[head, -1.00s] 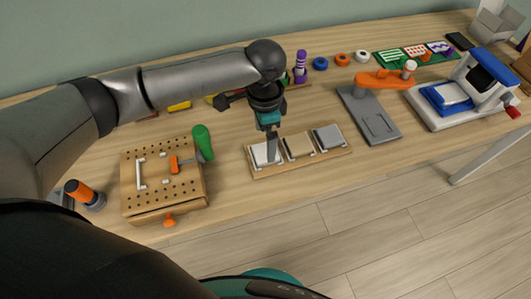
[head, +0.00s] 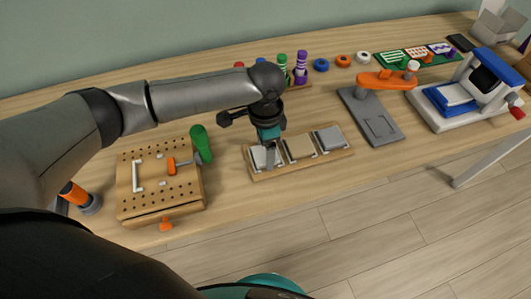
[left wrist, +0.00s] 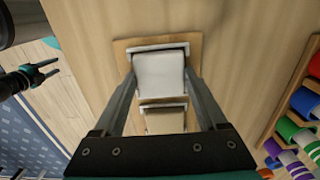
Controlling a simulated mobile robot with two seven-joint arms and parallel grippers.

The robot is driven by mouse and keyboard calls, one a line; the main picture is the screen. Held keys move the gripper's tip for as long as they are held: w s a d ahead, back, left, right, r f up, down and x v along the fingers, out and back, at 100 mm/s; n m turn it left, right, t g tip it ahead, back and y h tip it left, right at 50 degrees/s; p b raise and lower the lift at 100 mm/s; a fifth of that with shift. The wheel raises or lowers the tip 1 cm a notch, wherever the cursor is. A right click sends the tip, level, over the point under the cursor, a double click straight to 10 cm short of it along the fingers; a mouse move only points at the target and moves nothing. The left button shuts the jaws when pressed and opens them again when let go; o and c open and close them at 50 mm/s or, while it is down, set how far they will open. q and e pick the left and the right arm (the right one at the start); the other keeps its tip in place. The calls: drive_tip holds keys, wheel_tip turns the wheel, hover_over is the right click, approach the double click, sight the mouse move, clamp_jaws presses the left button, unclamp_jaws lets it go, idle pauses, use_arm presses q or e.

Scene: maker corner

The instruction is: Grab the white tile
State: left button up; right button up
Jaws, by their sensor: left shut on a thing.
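The white tile (head: 258,158) lies in the left slot of a wooden tray (head: 262,175), beside a tan tile (head: 298,147) and a grey tile (head: 330,136). My left gripper (head: 269,158) points down at the white tile and partly hides it in the head view. In the left wrist view the white tile (left wrist: 159,74) sits between the two fingers, and my left gripper (left wrist: 160,80) is shut on it. The tile still appears to be at its slot. My right gripper (left wrist: 46,70) shows at the left of the wrist view, its fingers apart and empty.
A pegboard box (head: 160,190) and a green-handled tool (head: 201,143) stand left of the tray. An orange-and-grey press (head: 372,110) and a blue-and-white machine (head: 470,95) stand to the right. The table in front of the tray is narrow.

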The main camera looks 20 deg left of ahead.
use_arm(q)
drive_tip(key=c, duration=0.5)
drive_tip(key=shift+c, duration=0.2)
